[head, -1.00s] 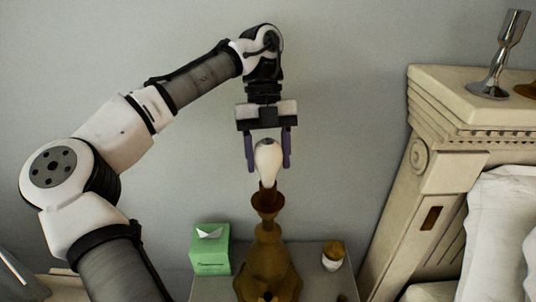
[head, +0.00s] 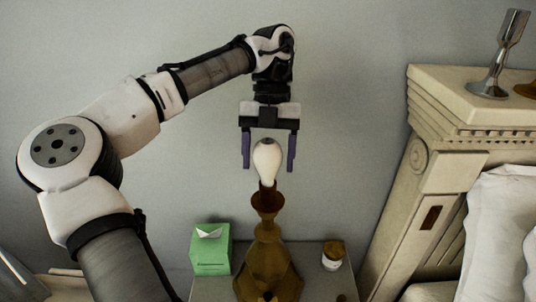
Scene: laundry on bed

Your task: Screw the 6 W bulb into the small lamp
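The small lamp (head: 266,265) has a brown-gold faceted body and stands on the nightstand. The white bulb (head: 267,162) is upright at the top of the lamp's neck, its lower end at the socket (head: 267,190). I cannot tell how deep it sits in the socket. My gripper (head: 269,166) points down over the bulb with one purple finger on each side. Gaps show between both fingers and the bulb, so the gripper is open. No wattage marking can be read on the bulb.
A green tissue box (head: 211,252) stands left of the lamp, and a small jar (head: 333,256) stands to its right on the nightstand (head: 310,262). The bed's headboard (head: 440,160) rises at right with a silver holder (head: 497,60) on top. A wall is behind.

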